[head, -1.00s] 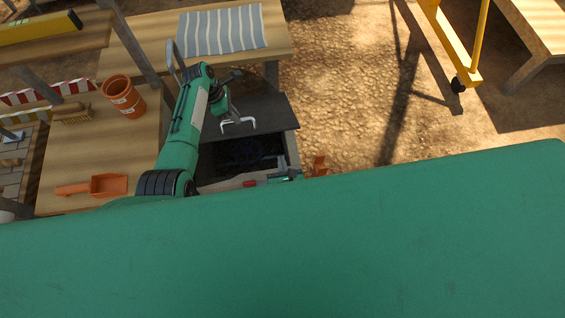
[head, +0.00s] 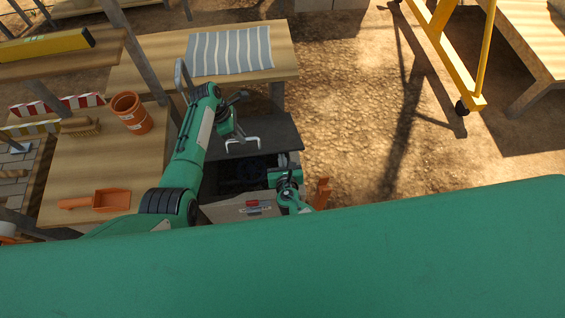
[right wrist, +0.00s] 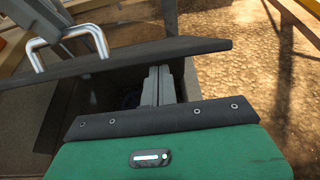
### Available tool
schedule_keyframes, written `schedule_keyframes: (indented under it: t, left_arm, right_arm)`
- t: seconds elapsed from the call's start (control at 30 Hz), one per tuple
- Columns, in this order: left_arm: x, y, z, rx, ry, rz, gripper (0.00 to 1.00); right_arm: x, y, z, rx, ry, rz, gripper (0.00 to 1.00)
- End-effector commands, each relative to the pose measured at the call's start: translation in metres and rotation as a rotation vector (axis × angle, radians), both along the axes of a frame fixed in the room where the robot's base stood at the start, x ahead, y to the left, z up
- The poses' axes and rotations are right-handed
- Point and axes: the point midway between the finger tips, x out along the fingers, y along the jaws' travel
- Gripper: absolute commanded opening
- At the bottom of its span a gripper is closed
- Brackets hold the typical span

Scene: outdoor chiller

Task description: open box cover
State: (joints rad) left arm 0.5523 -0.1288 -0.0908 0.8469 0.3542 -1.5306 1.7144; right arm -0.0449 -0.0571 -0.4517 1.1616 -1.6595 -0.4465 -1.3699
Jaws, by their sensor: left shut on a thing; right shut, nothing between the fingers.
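The box (head: 295,160) has a dark flat cover (head: 280,128), which is raised and tilted, with a dark opening below it. A pale U-shaped handle (head: 243,142) is on the cover. My left gripper (head: 238,138) is shut on this handle. My right gripper (head: 283,180) is shut and empty at the right side of the opening. In the right wrist view its fingers (right wrist: 158,86) are together, below the cover's edge (right wrist: 150,56) and over the box interior. The handle (right wrist: 70,45) also shows there. The box floor is too dark to make out.
A wooden table with a striped cloth (head: 229,51) stands behind the box. A bench on the left holds an orange pot (head: 132,113), a brush (head: 81,126) and an orange scoop (head: 98,200). Bare ground lies to the right. My green body hides the foreground.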

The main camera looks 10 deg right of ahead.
Motion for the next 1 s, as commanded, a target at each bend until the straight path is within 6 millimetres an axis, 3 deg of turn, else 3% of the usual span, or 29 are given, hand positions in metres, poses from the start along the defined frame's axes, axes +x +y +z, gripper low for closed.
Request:
schedule_keyframes:
  t: [0.17, 0.5, 0.77, 0.8, 0.87, 1.0]
  left_arm:
    - [0.004, 0.003, 0.0, 0.005, -0.014, 0.006, 0.0]
    - [0.002, 0.003, -0.002, 0.005, -0.01, 0.006, 0.0]
    - [-0.001, 0.003, -0.006, 0.007, -0.001, 0.005, 0.0]
    - [-0.002, 0.003, -0.006, 0.007, 0.0, 0.004, 0.2]
    - [-0.002, 0.003, -0.006, 0.007, 0.001, 0.004, 0.32]
    - [-0.002, 0.002, -0.005, 0.005, 0.001, 0.003, 0.36]
  right_arm:
    - [0.0, 0.0, -0.001, 0.0, 0.0, 0.0, 0.0]
    - [0.016, 0.001, 0.024, 0.003, -0.008, 0.0, 0.0]
    - [0.018, 0.001, 0.027, 0.002, -0.014, -0.001, 0.0]
    - [0.018, 0.001, 0.027, 0.002, -0.014, -0.001, 0.0]
    - [0.018, 0.001, 0.027, 0.002, -0.013, -0.001, 0.0]
    - [0.018, 0.001, 0.026, 0.002, -0.012, -0.001, 0.0]
